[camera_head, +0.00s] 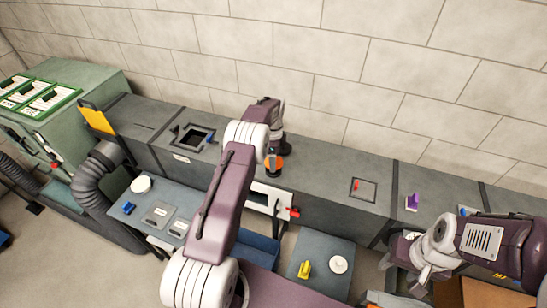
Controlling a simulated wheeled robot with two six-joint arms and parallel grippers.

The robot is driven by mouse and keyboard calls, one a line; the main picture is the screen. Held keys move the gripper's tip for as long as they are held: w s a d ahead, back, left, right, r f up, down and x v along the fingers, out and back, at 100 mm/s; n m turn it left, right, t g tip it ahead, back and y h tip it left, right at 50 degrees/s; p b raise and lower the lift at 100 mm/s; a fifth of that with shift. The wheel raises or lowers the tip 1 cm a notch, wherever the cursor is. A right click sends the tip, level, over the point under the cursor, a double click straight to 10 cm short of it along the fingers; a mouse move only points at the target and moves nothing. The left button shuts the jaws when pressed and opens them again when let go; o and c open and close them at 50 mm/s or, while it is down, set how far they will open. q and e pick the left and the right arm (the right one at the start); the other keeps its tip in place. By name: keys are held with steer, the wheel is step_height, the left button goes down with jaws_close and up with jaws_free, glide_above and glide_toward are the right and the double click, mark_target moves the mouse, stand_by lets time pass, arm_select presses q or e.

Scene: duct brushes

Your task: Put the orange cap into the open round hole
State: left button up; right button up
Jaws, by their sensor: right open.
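The orange cap (280,164) is at the top of the grey duct's front part, just beneath my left gripper (271,156). A dark round shape shows directly below the cap; I cannot tell whether it is the hole or part of the cap. My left wrist and fingers partly cover the cap, and whether the fingers grip it is unclear. My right gripper (423,276) is open at the right, low in front of the duct and far from the cap.
A purple piece (412,202) stands farther right. Side tables hold a white disc (339,264), a yellow piece (304,269) and a blue piece (129,208). A cardboard box (480,293) is lower right.

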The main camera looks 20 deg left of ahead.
arm_select(q)
steer(key=shift+s+f+b, duration=0.4)
steer(key=shift+f+b, duration=0.05)
steer(key=shift+f, duration=0.45)
steer(key=shift+w+f+b, duration=0.3)
steer(key=shift+f+b, duration=0.3)
steer(key=shift+f, duration=0.15)
steer(key=shift+s, duration=0.1)
arm_select(e)
steer(key=shift+s+f, duration=0.25)
steer(key=shift+f, duration=0.9)
arm_select(q)
steer(key=shift+s+r, duration=0.1)
steer(key=shift+r, duration=0.05)
arm_select(e)
steer(key=shift+s, duration=0.15)
arm_select(q)
steer(key=o, duration=1.4)
